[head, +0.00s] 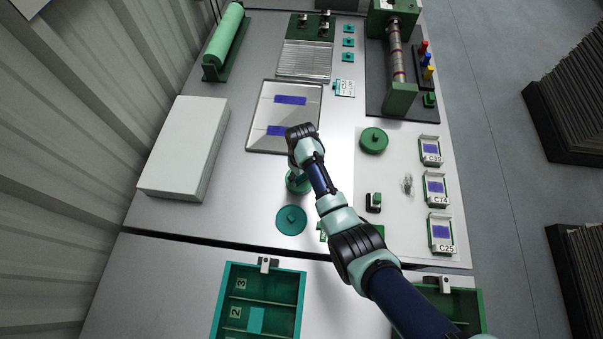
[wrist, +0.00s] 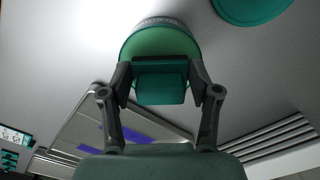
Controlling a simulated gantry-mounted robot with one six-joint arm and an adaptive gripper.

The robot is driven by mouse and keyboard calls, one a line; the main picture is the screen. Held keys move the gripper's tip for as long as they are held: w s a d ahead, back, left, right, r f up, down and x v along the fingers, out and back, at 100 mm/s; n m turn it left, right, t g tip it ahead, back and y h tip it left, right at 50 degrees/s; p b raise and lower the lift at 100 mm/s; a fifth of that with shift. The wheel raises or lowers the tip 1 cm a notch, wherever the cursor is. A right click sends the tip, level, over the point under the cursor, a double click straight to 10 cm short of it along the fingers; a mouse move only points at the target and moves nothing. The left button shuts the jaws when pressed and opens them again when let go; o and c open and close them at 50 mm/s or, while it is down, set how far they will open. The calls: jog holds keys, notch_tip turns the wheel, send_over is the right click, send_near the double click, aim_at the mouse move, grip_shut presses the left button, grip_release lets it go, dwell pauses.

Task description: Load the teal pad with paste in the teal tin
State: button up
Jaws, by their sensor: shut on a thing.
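My gripper (wrist: 160,76) is shut on a teal block-shaped grip (wrist: 160,92), which looks like the teal pad's handle. Just beyond it in the wrist view is a round green body with a pale upper edge (wrist: 160,40). I cannot tell whether this is the pad's own body or the teal tin. In the head view a round green-teal thing (head: 296,186), likely the tin, shows partly under my arm. The pad's face and any paste are hidden. A teal disc with a small knob (head: 291,220), like a lid, lies beside it and shows at the wrist view's top right (wrist: 250,8).
A metal tray with blue-purple strips (head: 257,140) lies behind my gripper. A white block (head: 184,150) is at left. A green lid (head: 374,140), a small black-and-green stand (head: 374,202) and green-framed cards (head: 436,188) are at right. A compartment box (head: 258,300) is in front.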

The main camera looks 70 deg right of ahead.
aim_at(301, 178)
jog(key=shift+f, duration=0.65)
dwell(1.5)
jog(key=shift+r, duration=0.1)
notch_tip(301, 178, up, 7)
jog(key=p, duration=0.7)
jog(key=shift+r, duration=0.1)
